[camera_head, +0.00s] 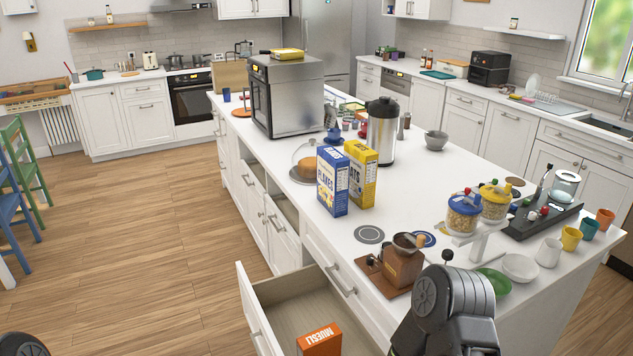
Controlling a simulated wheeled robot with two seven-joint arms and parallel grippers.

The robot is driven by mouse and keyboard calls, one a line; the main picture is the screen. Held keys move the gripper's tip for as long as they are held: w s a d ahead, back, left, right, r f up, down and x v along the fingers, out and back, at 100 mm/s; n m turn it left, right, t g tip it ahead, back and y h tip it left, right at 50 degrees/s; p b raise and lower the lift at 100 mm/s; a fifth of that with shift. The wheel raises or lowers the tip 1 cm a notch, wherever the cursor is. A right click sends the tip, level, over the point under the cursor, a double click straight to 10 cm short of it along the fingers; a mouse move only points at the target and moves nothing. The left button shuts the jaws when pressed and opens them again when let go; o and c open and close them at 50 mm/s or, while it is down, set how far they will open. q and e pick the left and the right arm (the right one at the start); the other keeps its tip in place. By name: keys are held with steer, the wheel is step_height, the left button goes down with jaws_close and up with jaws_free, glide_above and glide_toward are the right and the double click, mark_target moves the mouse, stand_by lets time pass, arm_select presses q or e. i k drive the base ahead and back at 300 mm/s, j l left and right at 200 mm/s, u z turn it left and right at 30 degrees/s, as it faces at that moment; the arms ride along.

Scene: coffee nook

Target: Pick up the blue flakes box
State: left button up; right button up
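The blue flakes box (333,182) stands upright on the white island counter (390,225), left of its middle. Its front reads "FLAKES" and shows a bowl picture. A yellow oats box (365,176) stands upright right beside and behind it, partly hidden by it. Both grippers are out of view. Only a dark part of my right arm shows at the bottom right of centre, in front of the counter. A small dark part of my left arm shows in the bottom left corner. Nothing is seen holding the blue box.
A drawer (254,315) stands open below the counter, with an orange muesli box (320,340) inside. A glass-domed cake (306,168) is left of the box; a steel urn (381,130) stands behind. A wooden grinder (403,262) stands nearer. Bare counter lies right of the boxes.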

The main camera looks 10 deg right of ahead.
mark_target(334, 168)
steer(key=u, duration=0.45)
steer(key=i, duration=4.85)
steer(key=z, duration=4.75)
